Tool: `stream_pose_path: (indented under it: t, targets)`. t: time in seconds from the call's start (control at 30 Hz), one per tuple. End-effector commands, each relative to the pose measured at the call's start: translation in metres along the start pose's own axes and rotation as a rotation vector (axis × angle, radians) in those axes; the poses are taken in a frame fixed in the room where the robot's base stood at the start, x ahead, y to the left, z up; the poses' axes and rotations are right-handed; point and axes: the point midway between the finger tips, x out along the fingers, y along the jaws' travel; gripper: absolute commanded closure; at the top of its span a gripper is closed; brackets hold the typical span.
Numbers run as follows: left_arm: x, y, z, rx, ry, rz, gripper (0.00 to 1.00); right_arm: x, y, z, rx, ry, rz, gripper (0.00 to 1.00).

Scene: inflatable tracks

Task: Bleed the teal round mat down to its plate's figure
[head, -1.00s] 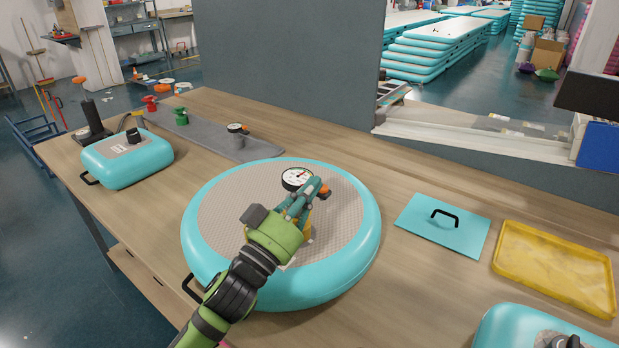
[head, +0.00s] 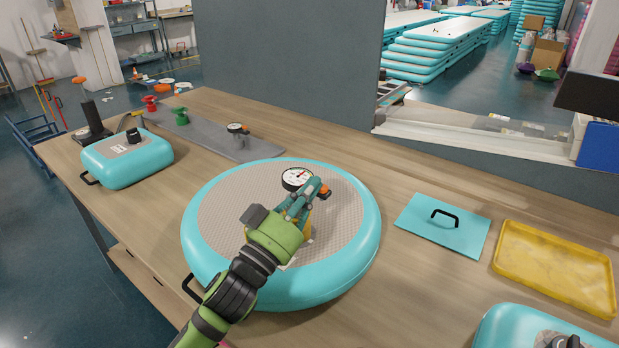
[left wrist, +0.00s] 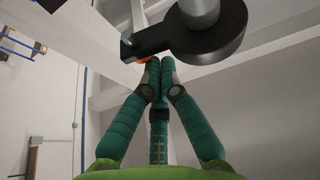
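The teal round mat (head: 355,255) lies flat on the bench, with a grey textured top and a black side handle. A white-faced dial gauge (head: 297,178) stands on it. Its needle shows, but the figures are too small to read. An orange part (head: 324,192) sits beside the gauge. My left gripper (head: 312,188) reaches over the mat, its fingertips together at the gauge fitting; they also show in the left wrist view (left wrist: 161,66), just under a black disc (left wrist: 215,35). An orange bit (left wrist: 145,60) shows at the tips; contact is unclear. A pale plate (head: 289,263) is mostly hidden behind my gripper. My right gripper is out of view.
A teal square mat (head: 152,165) lies at left; another teal mat (head: 493,330) is cut off at lower right. A teal panel with handle (head: 420,219) and yellow tray (head: 545,267) lie right. Behind, a grey strip (head: 215,139) holds red, green and gauge fittings.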

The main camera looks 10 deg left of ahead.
Motion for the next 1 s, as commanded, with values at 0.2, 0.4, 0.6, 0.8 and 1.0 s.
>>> stream_pose_path:
  t: [0.2,0.4,0.6,0.8,1.0]
  targets:
    - [-0.0011,-0.0015,0.0060,-0.001,-0.015,-0.006,1.00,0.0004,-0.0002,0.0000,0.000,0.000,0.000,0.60]
    - [-0.0011,-0.0015,0.0060,-0.001,-0.014,-0.006,1.00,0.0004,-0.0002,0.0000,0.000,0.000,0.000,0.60]
    - [-0.0011,-0.0015,0.0059,-0.001,-0.014,-0.006,1.00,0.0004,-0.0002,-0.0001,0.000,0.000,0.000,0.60]
    - [-0.0011,-0.0014,0.0059,-0.001,-0.014,-0.006,1.00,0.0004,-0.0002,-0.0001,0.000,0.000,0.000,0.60]
    - [0.0022,-0.0021,0.0004,0.000,-0.014,-0.005,1.00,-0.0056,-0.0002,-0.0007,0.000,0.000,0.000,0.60]
